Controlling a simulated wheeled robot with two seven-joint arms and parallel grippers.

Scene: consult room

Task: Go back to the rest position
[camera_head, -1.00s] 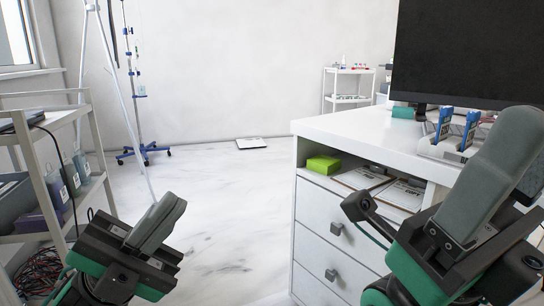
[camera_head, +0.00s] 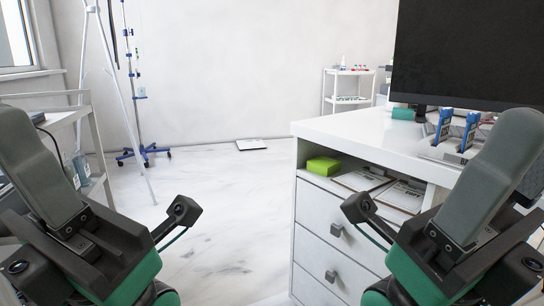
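My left gripper (camera_head: 38,165) stands at the lower left, its grey finger part pointing up and to the left, in front of the cart. My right gripper (camera_head: 492,175) stands at the lower right in front of the desk, its grey finger part pointing up and to the right. The two arms look like near mirror images. I see each gripper from the side, so the gap between the fingers is hidden. No object shows in either one.
A white desk (camera_head: 345,128) with drawers, a green box (camera_head: 323,165) and a monitor (camera_head: 468,50) is at right. A cart (camera_head: 98,150) is at left, near an IV stand (camera_head: 135,100). A scale (camera_head: 251,144) lies on the open floor between. A small trolley (camera_head: 347,98) stands behind.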

